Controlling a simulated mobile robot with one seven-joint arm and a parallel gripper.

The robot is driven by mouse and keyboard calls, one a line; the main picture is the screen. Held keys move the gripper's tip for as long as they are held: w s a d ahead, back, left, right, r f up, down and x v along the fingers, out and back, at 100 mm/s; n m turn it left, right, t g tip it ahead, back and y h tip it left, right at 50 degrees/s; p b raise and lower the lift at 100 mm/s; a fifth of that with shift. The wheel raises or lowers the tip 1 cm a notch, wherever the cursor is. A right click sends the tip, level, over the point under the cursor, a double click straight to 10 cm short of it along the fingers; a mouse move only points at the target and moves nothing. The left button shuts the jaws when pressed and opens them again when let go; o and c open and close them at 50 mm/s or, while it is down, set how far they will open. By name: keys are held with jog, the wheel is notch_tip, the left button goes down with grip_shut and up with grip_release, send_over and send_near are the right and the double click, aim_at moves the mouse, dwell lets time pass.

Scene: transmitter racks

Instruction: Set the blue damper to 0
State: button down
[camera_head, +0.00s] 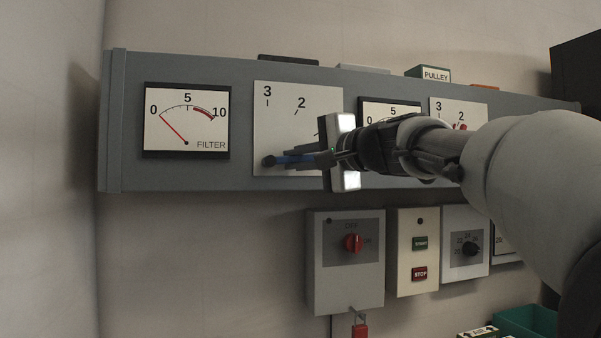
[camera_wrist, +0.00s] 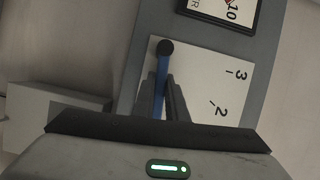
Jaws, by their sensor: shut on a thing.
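The blue damper (camera_head: 290,159) is a blue lever on a white scale plate (camera_head: 285,115). It runs from a dark round hub (camera_head: 268,161) at the plate's lower left, nearly level to the right. The marks 3, above the hub, and 2 are readable; the lower part of the scale is hidden behind my gripper. My gripper (camera_head: 301,157) is shut on the lever, with dark fingers along both sides of it. In the wrist view the blue lever (camera_wrist: 160,88) lies between the fingers, and the dark hub (camera_wrist: 165,47) is just beyond the tips.
A FILTER gauge (camera_head: 187,120) is left of the plate. Another gauge and a second scale plate (camera_head: 450,108) are partly behind my arm. A PULLEY box (camera_head: 434,74) stands on top.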

jog(key=shift+f+m+y+b, duration=0.3)
jog(key=shift+f+m+b, duration=0.1)
jog(key=shift+b, duration=0.15)
jog(key=c, duration=1.8)
grip_release()
jog(key=shift+r, duration=0.1)
jog(key=shift+o, duration=0.2)
jog(key=b+v, duration=0.1)
jog(key=v, duration=1.6)
jog(key=shift+s+b, duration=0.3)
jog(key=shift+f, duration=0.2)
